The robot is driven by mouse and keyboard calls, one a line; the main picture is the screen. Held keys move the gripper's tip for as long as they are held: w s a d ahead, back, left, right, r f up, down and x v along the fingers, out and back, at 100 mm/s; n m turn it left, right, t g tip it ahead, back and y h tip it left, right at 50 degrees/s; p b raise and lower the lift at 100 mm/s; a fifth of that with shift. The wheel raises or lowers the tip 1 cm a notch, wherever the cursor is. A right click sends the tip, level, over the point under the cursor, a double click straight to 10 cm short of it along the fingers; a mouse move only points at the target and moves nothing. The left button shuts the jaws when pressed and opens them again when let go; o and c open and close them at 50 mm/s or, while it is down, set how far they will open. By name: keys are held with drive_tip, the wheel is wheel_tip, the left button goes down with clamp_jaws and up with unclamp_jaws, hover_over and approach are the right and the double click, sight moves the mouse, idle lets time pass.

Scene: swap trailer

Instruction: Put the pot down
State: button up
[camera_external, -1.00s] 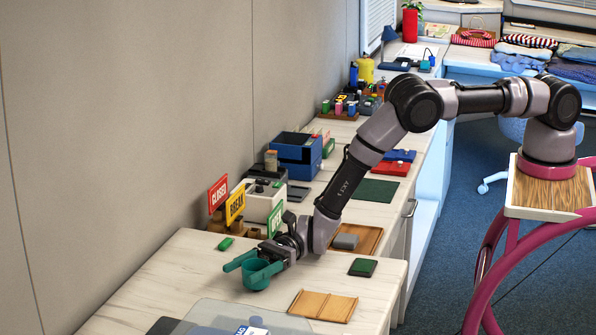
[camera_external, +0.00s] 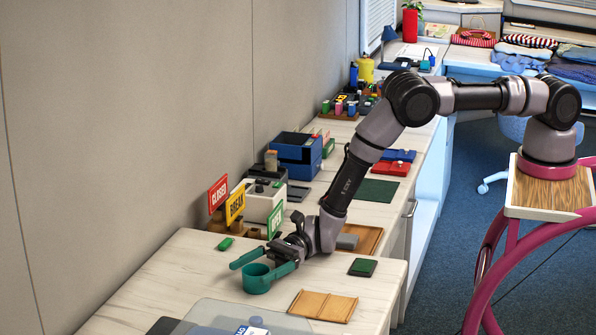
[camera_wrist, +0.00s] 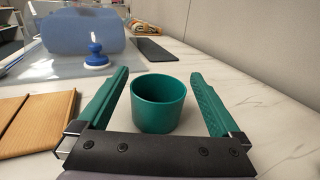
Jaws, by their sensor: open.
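The pot (camera_external: 257,279) is a small green-teal cup. It stands upright on the pale marbled counter (camera_external: 206,279). In the wrist view the pot (camera_wrist: 159,104) sits between the two green fingers of my gripper (camera_wrist: 158,85), with a gap on each side. My gripper (camera_external: 264,265) is open around the pot, low over the counter. In the external view the near finger overlaps part of the pot's rim. The pot looks empty inside.
A wooden board (camera_external: 323,306) lies right of the pot. A translucent blue-grey mat (camera_external: 215,315) with a blue-knobbed stamp (camera_wrist: 96,57) lies in front. Sign stands, including the red CLOSED sign (camera_external: 218,195), line the wall behind. A dark green pad (camera_external: 362,267) lies at the right edge.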

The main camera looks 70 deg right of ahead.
wheel_tip(320, 180, up, 7)
idle(0.3)
drive_tip(key=s+d+r+n+g+h, duration=0.15)
drive_tip(key=s+d+r+n, duration=0.35)
drive_tip(key=r, duration=0.6)
drive_tip(key=s+d+r+n+g+h, duration=0.1)
drive_tip(key=s+d+r+n+g, duration=0.15)
drive_tip(key=d+r, duration=0.6)
drive_tip(key=s+d+r+n+g+h, duration=0.15)
drive_tip(key=s+d+r+n, duration=0.3)
drive_tip(key=r, duration=0.85)
drive_tip(key=s+d+r+n+t+h, duration=0.2)
drive_tip(key=s+d+h, duration=0.3)
drive_tip(key=s+d, duration=0.8)
drive_tip(key=s+d+r+n+t+h, duration=0.2)
drive_tip(key=s+d+n+t+h, duration=0.2)
drive_tip(key=s+d, duration=0.9)
drive_tip(key=d+h, duration=0.1)
drive_tip(key=d, duration=0.4)
drive_tip(key=shift+r+h, duration=0.15)
drive_tip(key=shift+h, duration=0.15)
